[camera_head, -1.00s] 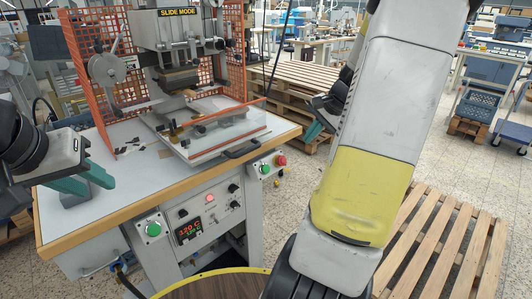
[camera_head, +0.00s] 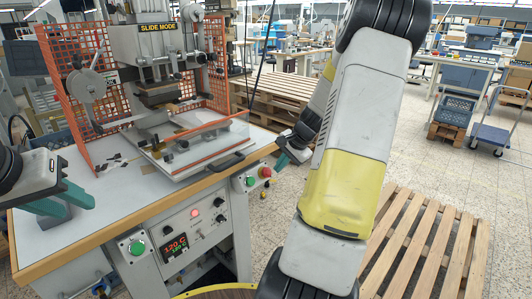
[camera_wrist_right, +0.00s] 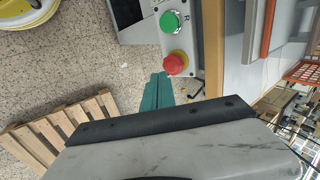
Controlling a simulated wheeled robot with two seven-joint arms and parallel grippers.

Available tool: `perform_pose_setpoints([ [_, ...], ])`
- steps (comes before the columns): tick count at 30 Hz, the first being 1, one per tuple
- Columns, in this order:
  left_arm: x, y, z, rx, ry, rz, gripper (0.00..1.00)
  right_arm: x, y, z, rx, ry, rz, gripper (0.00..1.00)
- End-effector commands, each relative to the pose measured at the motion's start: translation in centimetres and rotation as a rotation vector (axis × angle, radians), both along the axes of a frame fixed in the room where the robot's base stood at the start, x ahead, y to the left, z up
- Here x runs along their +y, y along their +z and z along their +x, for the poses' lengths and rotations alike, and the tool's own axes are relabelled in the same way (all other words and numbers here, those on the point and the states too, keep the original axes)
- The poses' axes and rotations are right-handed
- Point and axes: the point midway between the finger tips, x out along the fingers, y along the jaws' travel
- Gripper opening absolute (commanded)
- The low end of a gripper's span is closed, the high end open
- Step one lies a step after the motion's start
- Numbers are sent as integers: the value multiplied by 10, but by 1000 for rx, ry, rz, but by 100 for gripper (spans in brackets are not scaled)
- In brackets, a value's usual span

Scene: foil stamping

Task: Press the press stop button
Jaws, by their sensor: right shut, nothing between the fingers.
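The red stop button (camera_head: 265,171) sits on the front right corner panel of the press table, beside a green button (camera_head: 251,181). In the right wrist view the red button (camera_wrist_right: 176,63) lies just beyond and slightly right of my right gripper's teal fingertips (camera_wrist_right: 157,78), with the green button (camera_wrist_right: 171,21) past it. In the head view my right gripper (camera_head: 296,155) is shut and empty, to the right of the red button, partly hidden by my arm. Contact with the button is not visible. My left gripper (camera_head: 62,203) is open and empty over the table's left part.
A display panel (camera_head: 176,247) and another green button (camera_head: 137,247) are on the front. A wooden pallet (camera_head: 430,245) lies on the floor at right.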

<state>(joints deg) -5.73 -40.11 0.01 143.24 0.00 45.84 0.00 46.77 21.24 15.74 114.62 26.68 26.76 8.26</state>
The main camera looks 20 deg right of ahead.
Motion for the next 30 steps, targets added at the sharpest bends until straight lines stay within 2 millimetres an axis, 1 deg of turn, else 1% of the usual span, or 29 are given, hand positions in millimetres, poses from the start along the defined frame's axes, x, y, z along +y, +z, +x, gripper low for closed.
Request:
perform_pose_setpoints([
  [1,0,0,0,0,0,0,36,5,-4,8,-2,4,1,0],
  [6,0,0,0,0,0,0,36,11,-14,23,-2,3,-1,0],
  [11,0,0,0,0,0,0,36,12,-18,28,-2,1,-1,0],
  [20,0,0,0,0,0,0,36,12,-18,28,-2,1,-1,0],
  [23,0,0,0,0,0,0,36,15,-21,34,-2,3,-1,0],
  [27,0,0,0,0,0,0,36,21,-29,45,-2,3,-1,0],
  [30,0,0,0,0,0,0,36,20,-30,46,-1,0,-1,0],
])
